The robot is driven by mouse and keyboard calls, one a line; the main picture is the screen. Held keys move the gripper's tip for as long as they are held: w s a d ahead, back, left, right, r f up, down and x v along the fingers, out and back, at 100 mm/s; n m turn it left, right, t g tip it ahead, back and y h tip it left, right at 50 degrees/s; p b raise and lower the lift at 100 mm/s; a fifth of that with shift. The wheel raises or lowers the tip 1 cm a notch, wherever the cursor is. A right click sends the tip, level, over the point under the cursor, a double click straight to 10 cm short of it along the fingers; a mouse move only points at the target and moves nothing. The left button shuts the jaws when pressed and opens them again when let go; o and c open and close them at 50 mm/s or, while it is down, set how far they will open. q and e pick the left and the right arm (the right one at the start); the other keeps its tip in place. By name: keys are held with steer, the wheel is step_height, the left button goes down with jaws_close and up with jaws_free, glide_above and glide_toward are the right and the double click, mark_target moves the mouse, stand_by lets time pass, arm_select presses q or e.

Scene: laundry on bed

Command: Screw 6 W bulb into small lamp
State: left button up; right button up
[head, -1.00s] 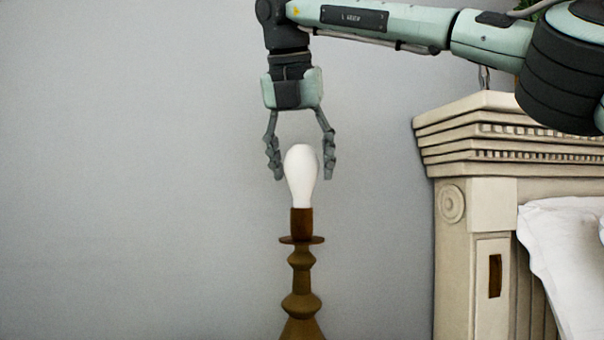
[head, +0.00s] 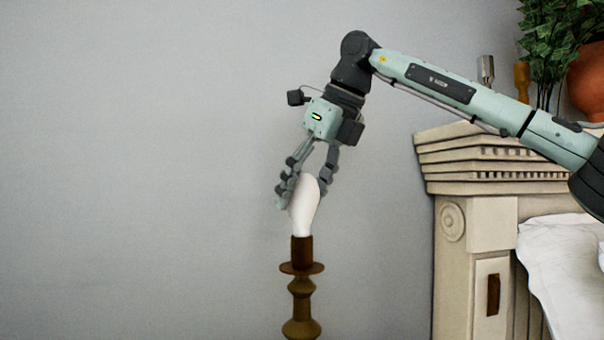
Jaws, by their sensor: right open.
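A white bulb (head: 304,212) stands in the brown socket (head: 302,252) at the top of the small lamp (head: 300,305), leaning very slightly to the right. The lamp has a turned brown-gold stem, and its base is below the picture. My right gripper (head: 305,190) is above the bulb, tilted and turned, with its fingers open on either side of the bulb's top. I cannot tell whether a finger touches the glass. How far the bulb is seated in the socket is hidden. My left gripper is not in view.
A carved cream headboard (head: 465,215) stands at the right, with white bedding (head: 565,262) beside it. A leafy plant (head: 550,45) and a terracotta pot (head: 588,82) are behind my right arm. The space left of the lamp is bare wall.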

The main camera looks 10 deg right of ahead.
steer(key=shift+r+n, duration=0.1)
steer(key=shift+n, duration=0.2)
steer(key=shift+n+p, duration=0.3)
steer(key=shift+p, duration=0.05)
steer(key=shift+a+n+g+y, duration=0.1)
steer(key=shift+n+g+y, duration=0.4)
steer(key=shift+n, duration=0.1)
steer(key=shift+n+g+y, duration=0.3)
steer(key=shift+n+g, duration=0.1)
steer(key=shift+n, duration=0.7)
steer(key=n+g, duration=0.1)
steer(key=n, duration=0.2)
steer(key=n+g, duration=0.2)
steer(key=n, duration=0.1)
steer(key=shift+a+y, duration=0.1)
steer(key=shift+y, duration=0.3)
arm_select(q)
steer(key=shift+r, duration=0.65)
